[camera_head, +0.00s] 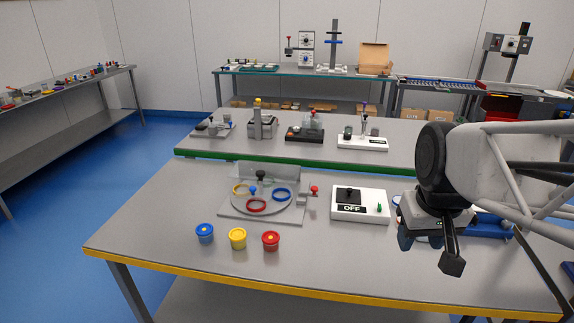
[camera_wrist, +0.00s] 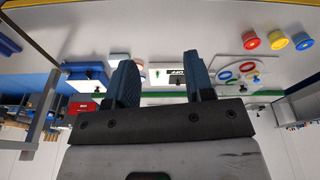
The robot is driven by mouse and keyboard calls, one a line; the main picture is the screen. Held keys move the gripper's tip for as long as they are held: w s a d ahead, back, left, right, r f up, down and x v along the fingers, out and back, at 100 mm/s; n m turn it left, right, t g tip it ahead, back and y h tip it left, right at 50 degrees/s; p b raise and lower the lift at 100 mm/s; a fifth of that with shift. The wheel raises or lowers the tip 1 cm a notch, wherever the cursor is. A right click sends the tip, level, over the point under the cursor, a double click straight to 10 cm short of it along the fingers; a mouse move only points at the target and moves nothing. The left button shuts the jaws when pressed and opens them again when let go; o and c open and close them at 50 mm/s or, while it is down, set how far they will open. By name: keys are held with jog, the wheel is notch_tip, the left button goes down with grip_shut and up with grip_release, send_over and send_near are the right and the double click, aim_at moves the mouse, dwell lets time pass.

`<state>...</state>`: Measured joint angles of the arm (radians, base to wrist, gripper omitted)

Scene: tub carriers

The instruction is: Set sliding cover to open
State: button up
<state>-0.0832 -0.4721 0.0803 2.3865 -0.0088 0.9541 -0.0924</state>
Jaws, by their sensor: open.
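A grey fixture (camera_head: 230,213) on the front table carries a round plate with yellow, blue and red rings. A clear panel (camera_head: 285,175) stands at its back, with a black knob (camera_head: 261,176) near it. A red-knobbed lever (camera_head: 314,190) is at its right side. I cannot tell for sure which part is the sliding cover. A white box (camera_head: 374,207) with a black block and an "OFF" label stands right of the fixture. My gripper (camera_head: 430,245) is open and empty, above the table to the right of the box. The wrist view shows both fingers apart (camera_wrist: 162,78).
Blue (camera_head: 205,234), yellow (camera_head: 237,239) and red (camera_head: 270,242) tubs stand in front of the fixture. Blue items lie behind my gripper at the right. A second table (camera_head: 300,158) with several devices is behind. The front middle of the table is clear.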

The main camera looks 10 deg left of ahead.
jog(key=w+a+r+n, duration=0.1)
jog(key=w+a+n, duration=0.15)
jog(key=w, duration=0.35)
jog(key=w+a+n, duration=0.1)
jog(key=w+a, duration=0.3)
jog(key=w, duration=0.1)
jog(key=n+g, duration=0.2)
jog(key=n, duration=0.6)
send_over(253, 187)
jog(key=f, duration=0.8)
jog(key=d+f, duration=0.1)
jog(key=f, duration=0.2)
jog(key=shift+s+f, duration=0.25)
jog(key=shift+f, duration=0.15)
jog(key=shift+w+a+f, duration=0.15)
jog(key=shift+a+f, duration=0.15)
jog(key=shift+a, duration=0.3)
jog(key=shift+f, duration=3.9)
